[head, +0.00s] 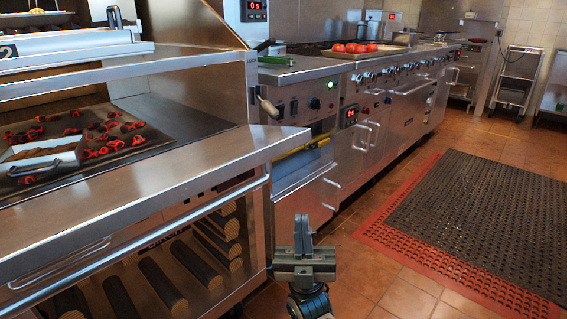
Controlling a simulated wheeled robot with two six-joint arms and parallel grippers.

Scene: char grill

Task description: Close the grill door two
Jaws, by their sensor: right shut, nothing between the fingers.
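A steel grill unit (140,209) fills the left side. A steel part marked "2" (60,45) stands at its upper left, cut off by the picture edge. I cannot tell for sure whether this is grill door two or how far open it is. Below the counter, a long bar handle (130,235) runs across the front, above a bay of dark logs (162,285). My right gripper (303,220) is upright at the bottom centre, its fingers together and empty. It appears just right of the grill's front corner, apart from the handle. My left gripper is out of view.
Red-and-black pieces and a tray (42,163) lie on the cooktop. Further back, a steel cooking line (400,90) with knobs and handles runs along the wall, with red tomatoes on top. Rubber mats (480,215) cover the tiled floor at right, which is otherwise clear.

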